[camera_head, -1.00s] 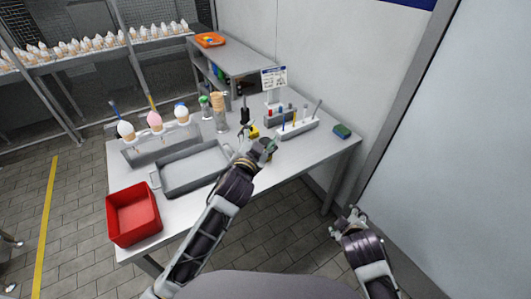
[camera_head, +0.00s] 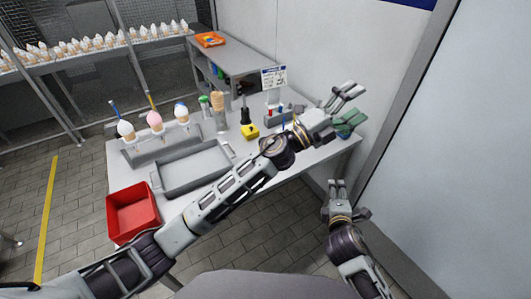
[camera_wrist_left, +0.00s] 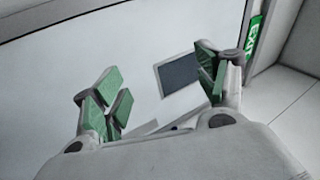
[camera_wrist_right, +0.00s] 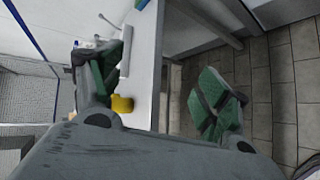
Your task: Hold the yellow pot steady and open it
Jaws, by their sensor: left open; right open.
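The yellow pot (camera_head: 250,131) stands on the grey table, right of the grey tray, with a dark opening or mark on it. It also shows in the right wrist view (camera_wrist_right: 122,104), close beside the left-hand finger in the picture, near the table edge. My left gripper (camera_head: 357,103) is raised over the table's right end, well right of the pot, open and empty. The left wrist view shows its green-padded fingers spread against the wall. My right gripper (camera_head: 337,184) is open and empty, in front of the table's right edge and apart from the pot.
On the table (camera_head: 229,172) are the grey tray (camera_head: 158,184), a red bin (camera_head: 132,213) and a stand with several cones (camera_head: 160,147). A tan cone stack (camera_head: 218,108) stands behind the tray. My left forearm crosses the table's front and hides part of the tool rack.

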